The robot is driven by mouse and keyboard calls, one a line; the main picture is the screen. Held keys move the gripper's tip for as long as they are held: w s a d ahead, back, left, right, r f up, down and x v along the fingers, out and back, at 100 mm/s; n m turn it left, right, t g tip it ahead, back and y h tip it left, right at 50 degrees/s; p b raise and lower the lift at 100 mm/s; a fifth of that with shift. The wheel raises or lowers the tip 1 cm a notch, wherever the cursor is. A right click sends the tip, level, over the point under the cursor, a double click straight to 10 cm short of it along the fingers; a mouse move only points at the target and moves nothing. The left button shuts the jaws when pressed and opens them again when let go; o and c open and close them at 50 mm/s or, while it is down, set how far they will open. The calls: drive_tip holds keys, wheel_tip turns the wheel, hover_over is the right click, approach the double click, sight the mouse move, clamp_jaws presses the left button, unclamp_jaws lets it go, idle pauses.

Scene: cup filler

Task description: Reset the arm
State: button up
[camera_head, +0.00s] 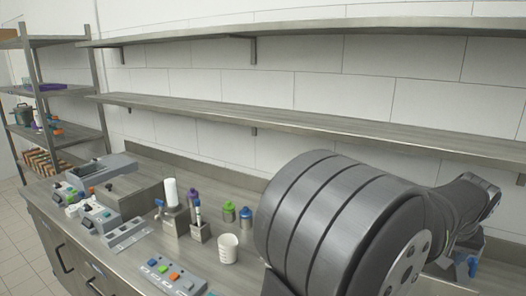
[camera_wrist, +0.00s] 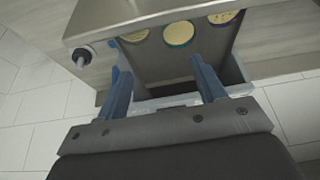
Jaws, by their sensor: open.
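My gripper (camera_wrist: 158,68) is open in the wrist view, its two blue fingers apart with nothing between them. Beyond the fingertips is a metal-edged unit with several round yellowish discs (camera_wrist: 178,34) near the top of the picture. A dark knob (camera_wrist: 84,56) sticks out left of the fingers. In the head view my large dark arm link fills the lower right. Blue parts of my gripper (camera_head: 468,262) show at the right edge of the worktop, partly hidden by the arm.
A white cup (camera_head: 228,249), a white cylinder (camera_head: 170,191) and green containers (camera_head: 229,211) stand on the worktop left of my arm. A button panel (camera_head: 172,276) lies in front. Two long wall shelves (camera_head: 300,118) run above. A rack (camera_head: 62,90) stands far left.

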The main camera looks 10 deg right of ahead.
drive_tip(key=shift+n+t, duration=0.3)
drive_tip(key=shift+n, duration=0.5)
drive_tip(key=s, duration=0.1)
drive_tip(key=s+r, duration=0.1)
drive_tip(key=s, duration=0.3)
drive_tip(key=shift+s+a+r, duration=0.15)
drive_tip(key=shift+a+r, duration=0.15)
drive_tip(key=shift+r, duration=0.1)
drive_tip(key=s+a+f+m+g, duration=0.1)
drive_tip(key=s+a+f+m, duration=0.4)
drive_tip(key=s+a, duration=0.3)
drive_tip(key=s+a+f+m+g+h, duration=0.1)
drive_tip(key=s+a+f+m, duration=0.3)
drive_tip(key=s+a, duration=0.5)
drive_tip(key=shift+a+f+m+g+h, duration=0.35)
drive_tip(key=shift+a+f+g, duration=0.25)
drive_tip(key=shift+a+f, duration=1.2)
drive_tip(key=shift+s+a+r, duration=0.1)
drive_tip(key=shift+a+r, duration=0.3)
drive_tip(key=shift+r, duration=0.05)
